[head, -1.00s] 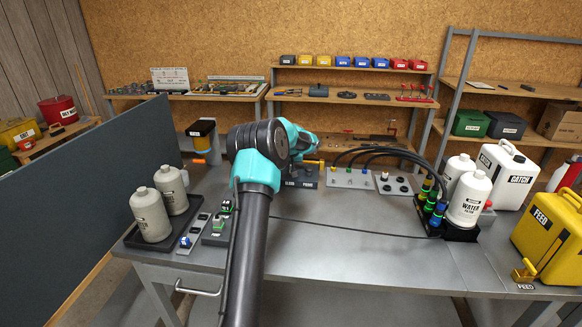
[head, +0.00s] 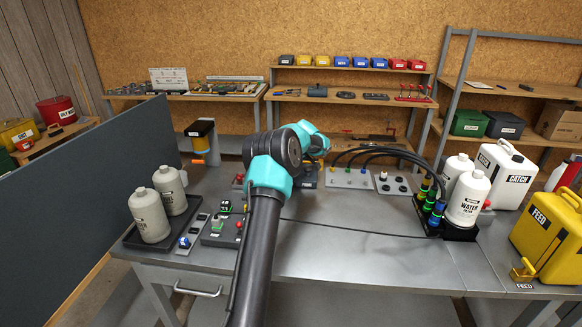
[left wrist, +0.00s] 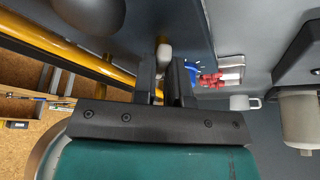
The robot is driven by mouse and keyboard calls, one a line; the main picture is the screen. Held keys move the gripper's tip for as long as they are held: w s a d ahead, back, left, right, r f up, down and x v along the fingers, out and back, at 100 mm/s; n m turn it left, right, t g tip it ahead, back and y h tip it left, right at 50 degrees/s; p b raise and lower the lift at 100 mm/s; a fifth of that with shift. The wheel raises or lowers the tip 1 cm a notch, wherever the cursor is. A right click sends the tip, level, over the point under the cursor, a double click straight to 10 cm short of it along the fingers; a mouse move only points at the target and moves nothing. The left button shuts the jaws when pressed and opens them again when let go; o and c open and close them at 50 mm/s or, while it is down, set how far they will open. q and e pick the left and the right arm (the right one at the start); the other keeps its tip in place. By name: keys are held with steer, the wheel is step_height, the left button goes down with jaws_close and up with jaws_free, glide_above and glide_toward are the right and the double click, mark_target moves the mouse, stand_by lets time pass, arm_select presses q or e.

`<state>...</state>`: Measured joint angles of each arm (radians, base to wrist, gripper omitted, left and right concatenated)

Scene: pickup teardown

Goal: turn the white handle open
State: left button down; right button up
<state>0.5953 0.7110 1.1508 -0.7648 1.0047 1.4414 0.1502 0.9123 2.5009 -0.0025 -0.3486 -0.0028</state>
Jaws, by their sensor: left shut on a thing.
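My left gripper (left wrist: 164,72) shows in the left wrist view with its dark fingers close together. It is shut on a small white piece, which looks like the white handle (left wrist: 164,50), at the fingertips. An orange-yellow bar runs beside and behind it. In the head view my left arm reaches from the bottom middle toward the back of the bench, and its teal wrist hides the gripper and the handle. My right gripper is not in view.
The grey bench (head: 330,255) is clear in its front middle. Grey bottles (head: 150,215) stand in a tray at left. A yellow feed can (head: 545,235) stands at the right edge.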

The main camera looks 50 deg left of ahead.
arm_select(q)
steer(key=n, duration=0.2)
steer(key=n+g, duration=0.1)
steer(key=n, duration=0.1)
steer(key=shift+w+n+g+h, duration=0.15)
steer(key=shift+n+g+h, duration=0.15)
steer(key=shift+a+n+g+h, duration=0.1)
steer(key=shift+n+g+h, duration=0.4)
steer(key=shift+n, duration=1.1)
steer(key=c, duration=1.2)
jaws_free()
steer(key=shift+o, duration=0.2)
